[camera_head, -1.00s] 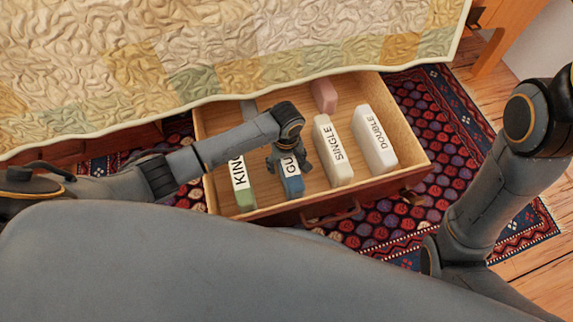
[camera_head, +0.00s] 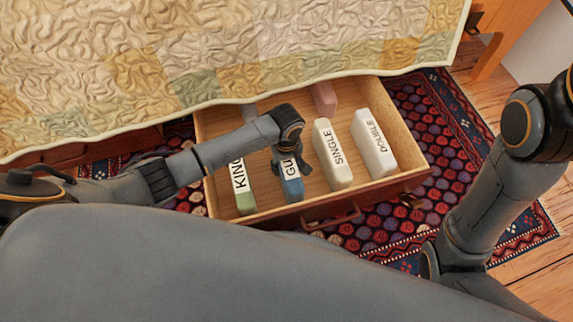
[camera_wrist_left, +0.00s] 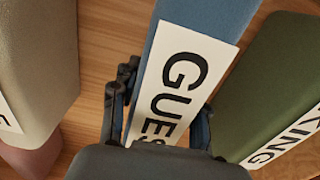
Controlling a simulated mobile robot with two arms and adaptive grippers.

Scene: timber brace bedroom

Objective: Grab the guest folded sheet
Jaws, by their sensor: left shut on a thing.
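The guest folded sheet (camera_head: 292,188) is a blue bundle with a white label that starts "GU" in the head view. It stands in the open drawer (camera_head: 321,206) between the green and cream bundles. My left gripper (camera_head: 290,165) reaches down over it and is shut on it. In the left wrist view the blue sheet (camera_wrist_left: 212,20) lies between the two fingers (camera_wrist_left: 158,112), with the label reading "GUES" and the rest hidden by the gripper. My right gripper is not in view; only my right arm shows at the right.
The green KING bundle (camera_head: 245,200) stands close on the left. The quilted bed (camera_head: 220,50) overhangs the drawer's back.

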